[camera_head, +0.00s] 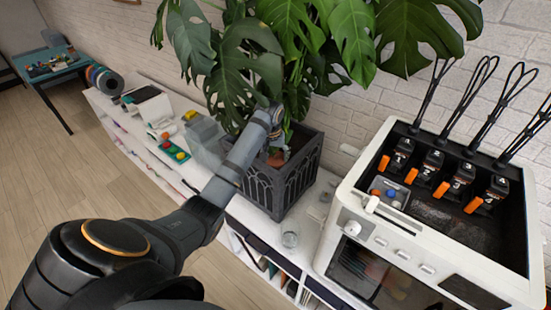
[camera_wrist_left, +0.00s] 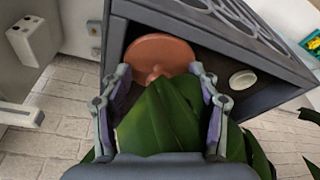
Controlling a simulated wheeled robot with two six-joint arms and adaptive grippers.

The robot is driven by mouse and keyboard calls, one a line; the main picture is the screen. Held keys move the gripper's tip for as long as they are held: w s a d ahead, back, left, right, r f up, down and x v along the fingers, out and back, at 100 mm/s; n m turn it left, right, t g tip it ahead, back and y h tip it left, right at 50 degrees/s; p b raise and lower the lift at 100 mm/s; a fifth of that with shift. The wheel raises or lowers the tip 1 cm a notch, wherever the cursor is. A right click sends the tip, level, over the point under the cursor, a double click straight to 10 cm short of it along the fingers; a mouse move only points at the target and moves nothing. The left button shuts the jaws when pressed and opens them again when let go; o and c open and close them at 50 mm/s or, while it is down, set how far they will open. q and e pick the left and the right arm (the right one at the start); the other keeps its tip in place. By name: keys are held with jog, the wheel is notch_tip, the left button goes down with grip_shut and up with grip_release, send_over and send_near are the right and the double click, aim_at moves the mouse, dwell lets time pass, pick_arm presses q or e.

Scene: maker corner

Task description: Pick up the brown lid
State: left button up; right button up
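The brown lid (camera_wrist_left: 160,52) is a round disc with a small knob, inside the dark planter (camera_wrist_left: 240,32) in the left wrist view. In the head view only part of the lid (camera_head: 277,158) shows, below my left gripper (camera_head: 279,132). In the left wrist view, my left gripper (camera_wrist_left: 160,75) is open, with its fingers apart on either side of the lid's near edge. A green leaf (camera_wrist_left: 162,120) lies between the fingers and covers part of the lid. I cannot tell whether the fingers touch the lid. My right gripper is not in view.
The plant's large leaves (camera_head: 345,35) hang around my left arm. A white 3D printer (camera_head: 345,235) stands right of the planter (camera_head: 290,185). A clear jar (camera_head: 290,238) stands in front on the white shelf. A small white round thing (camera_wrist_left: 243,79) is in the planter.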

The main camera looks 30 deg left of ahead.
pick_arm(q)
jog(key=shift+s+d+f, duration=0.1)
jog(key=shift+s, duration=0.1)
jog(key=c, duration=1)
jog(key=shift+f, duration=0.1)
grip_shut()
